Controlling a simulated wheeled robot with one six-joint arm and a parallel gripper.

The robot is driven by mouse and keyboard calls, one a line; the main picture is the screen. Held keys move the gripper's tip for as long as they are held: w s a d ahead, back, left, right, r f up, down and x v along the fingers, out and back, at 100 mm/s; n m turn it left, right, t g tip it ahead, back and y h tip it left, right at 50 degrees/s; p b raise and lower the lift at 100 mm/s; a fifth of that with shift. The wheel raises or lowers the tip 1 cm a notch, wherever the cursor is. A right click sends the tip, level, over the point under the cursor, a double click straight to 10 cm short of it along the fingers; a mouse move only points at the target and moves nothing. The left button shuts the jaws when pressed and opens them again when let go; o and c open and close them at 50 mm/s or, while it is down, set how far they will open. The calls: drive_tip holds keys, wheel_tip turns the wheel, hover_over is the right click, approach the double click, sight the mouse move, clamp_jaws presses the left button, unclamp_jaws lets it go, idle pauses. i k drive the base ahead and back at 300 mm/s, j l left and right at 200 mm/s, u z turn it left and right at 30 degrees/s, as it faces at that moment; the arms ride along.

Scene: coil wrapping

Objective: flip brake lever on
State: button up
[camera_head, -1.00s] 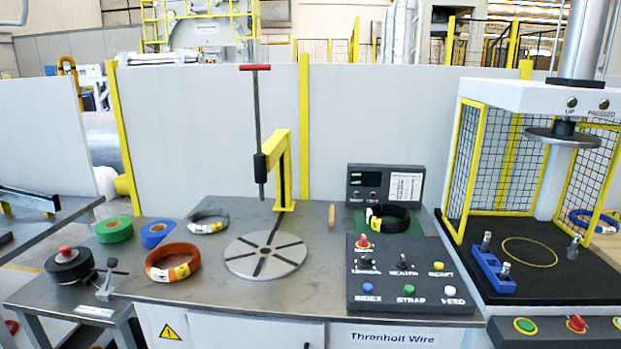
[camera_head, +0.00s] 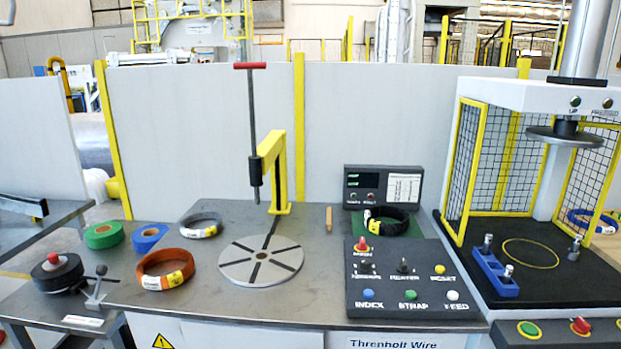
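A small grey lever (camera_head: 96,288) with a dark ball knob stands on a forked foot at the front left. It is beside a black reel (camera_head: 57,272) with a red knob on top. No label on this lever can be read, so I cannot tell for certain that it is the brake lever. The dark control panel (camera_head: 405,305) has coloured buttons and two small black toggle switches, one of them labelled HEATER (camera_head: 403,266). My gripper is not in view.
A slotted round plate (camera_head: 261,261) sits mid-table under a tall red-handled rod (camera_head: 252,130). An orange coil (camera_head: 165,268), grey coil (camera_head: 200,224), green roll (camera_head: 103,235) and blue roll (camera_head: 149,238) lie at left. A caged press (camera_head: 540,190) stands at right.

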sight(102, 270)
drive_tip(key=k+j+u, duration=0.1)
drive_tip(key=u, duration=0.15)
drive_tip(key=j+u, duration=0.1)
drive_tip(key=u, duration=1.15)
drive_tip(key=i+z, duration=0.15)
drive_tip(key=i, duration=0.3)
drive_tip(key=i+j+z, duration=0.1)
drive_tip(key=i, duration=0.35)
drive_tip(key=i+j+z, duration=0.15)
drive_tip(key=i, duration=0.3)
drive_tip(key=i+j+z, duration=0.15)
drive_tip(key=i, duration=0.3)
